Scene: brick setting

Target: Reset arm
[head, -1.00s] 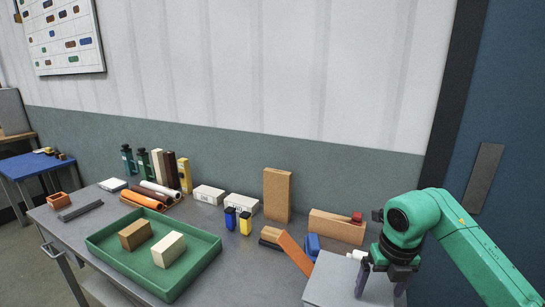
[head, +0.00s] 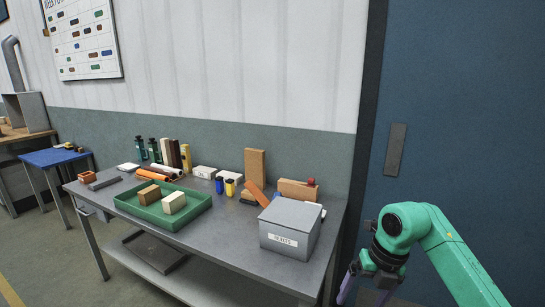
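My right arm is green and comes in at the lower right of the head view. Its gripper (head: 366,284) hangs beyond the right end of the grey table (head: 235,248), clear of the tabletop. The two purple fingers stand apart with nothing seen between them, and their tips are near the bottom edge of the view. My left gripper is out of view.
A grey lidded box (head: 290,227) stands at the table's right front. A green tray (head: 168,222) holds a brown block (head: 149,194) and a cream block (head: 174,202). Bottles, rolls and boards line the back. A blue door (head: 455,110) stands behind my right arm.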

